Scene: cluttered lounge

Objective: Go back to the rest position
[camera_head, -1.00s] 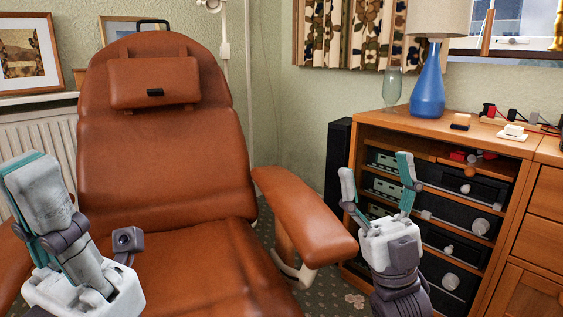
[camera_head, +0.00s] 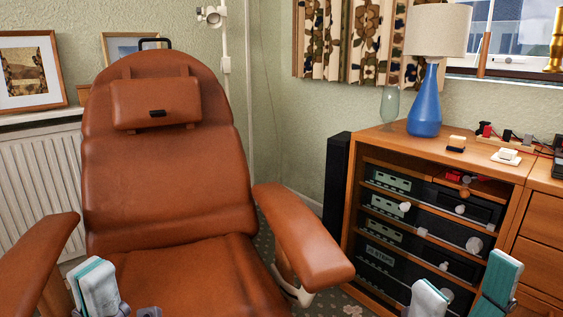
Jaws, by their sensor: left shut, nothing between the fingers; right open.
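My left gripper (camera_head: 93,272) shows at the bottom left, in front of the brown leather recliner (camera_head: 165,200). Only its upper fingers, pale with teal sides, are in view. They are shut with nothing between them. My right gripper (camera_head: 465,274) is at the bottom right, in front of the wooden cabinet (camera_head: 350,215). Its two fingers stand wide apart, and nothing is between them. The bodies of both grippers are mostly cut off by the lower picture edge.
The recliner's armrest (camera_head: 302,235) reaches towards the cabinet. A blue lamp (camera_head: 425,105), a glass vase (camera_head: 389,105) and small items stand on the cabinet top. A black speaker (camera_head: 336,185) stands beside it. A white radiator (camera_head: 42,170) is behind the chair at left.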

